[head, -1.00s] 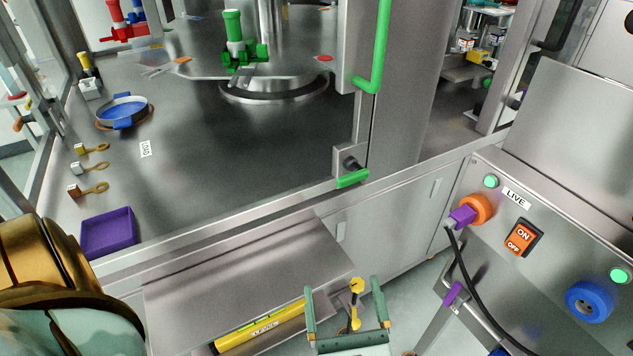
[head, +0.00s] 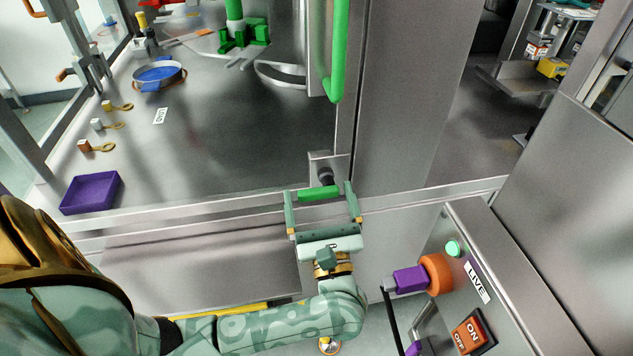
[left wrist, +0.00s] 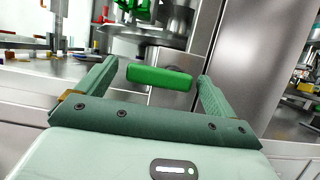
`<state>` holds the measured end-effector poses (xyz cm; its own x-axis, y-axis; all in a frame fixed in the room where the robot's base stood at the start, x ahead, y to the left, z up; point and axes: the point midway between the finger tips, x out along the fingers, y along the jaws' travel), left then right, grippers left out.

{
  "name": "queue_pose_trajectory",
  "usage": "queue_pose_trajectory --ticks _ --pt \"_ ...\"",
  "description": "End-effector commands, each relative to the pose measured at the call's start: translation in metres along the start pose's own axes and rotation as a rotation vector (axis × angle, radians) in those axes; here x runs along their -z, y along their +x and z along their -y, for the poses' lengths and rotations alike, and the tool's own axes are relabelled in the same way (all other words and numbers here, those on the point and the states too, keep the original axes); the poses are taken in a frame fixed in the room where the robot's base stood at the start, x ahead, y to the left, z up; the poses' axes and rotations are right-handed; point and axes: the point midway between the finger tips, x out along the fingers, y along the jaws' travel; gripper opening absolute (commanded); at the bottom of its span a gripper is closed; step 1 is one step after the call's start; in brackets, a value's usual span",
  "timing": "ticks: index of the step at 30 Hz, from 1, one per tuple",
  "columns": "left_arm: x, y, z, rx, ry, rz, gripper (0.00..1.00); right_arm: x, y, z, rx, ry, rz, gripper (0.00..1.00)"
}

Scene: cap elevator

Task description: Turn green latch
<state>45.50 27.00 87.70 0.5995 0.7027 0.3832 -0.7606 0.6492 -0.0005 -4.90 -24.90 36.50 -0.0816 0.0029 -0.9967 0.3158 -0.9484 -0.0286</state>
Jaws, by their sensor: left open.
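The green latch (head: 319,193) is a short bar lying nearly level on a dark pivot and a steel plate at the lower corner of the machine's door frame. My left gripper (head: 322,205) is open, with one finger on each side of the latch in the head view. In the left wrist view the latch (left wrist: 159,77) lies just beyond and between the two open fingertips (left wrist: 157,75). I see no finger clearly touching it. My right gripper is not in view.
A tall green handle (head: 338,55) stands above the latch. A control panel with an orange connector (head: 437,274) and a red ON/OFF switch (head: 470,333) is at the right. A purple tray (head: 90,193) and a blue round dish (head: 158,76) stand on the steel deck at left.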

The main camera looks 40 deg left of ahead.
Motion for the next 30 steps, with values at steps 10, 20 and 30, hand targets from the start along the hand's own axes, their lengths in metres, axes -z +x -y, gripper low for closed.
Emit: queue_pose_trajectory --ticks 10,20,30 --pt "0.0 0.034 0.0 0.0 0.0 -0.001 0.93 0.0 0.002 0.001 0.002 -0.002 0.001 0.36" --pt "0.0 0.035 0.0 0.0 0.0 -0.001 0.65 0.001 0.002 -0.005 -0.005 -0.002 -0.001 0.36" --pt "-0.001 0.035 0.0 0.005 0.013 0.0 0.3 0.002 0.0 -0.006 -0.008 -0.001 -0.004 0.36"
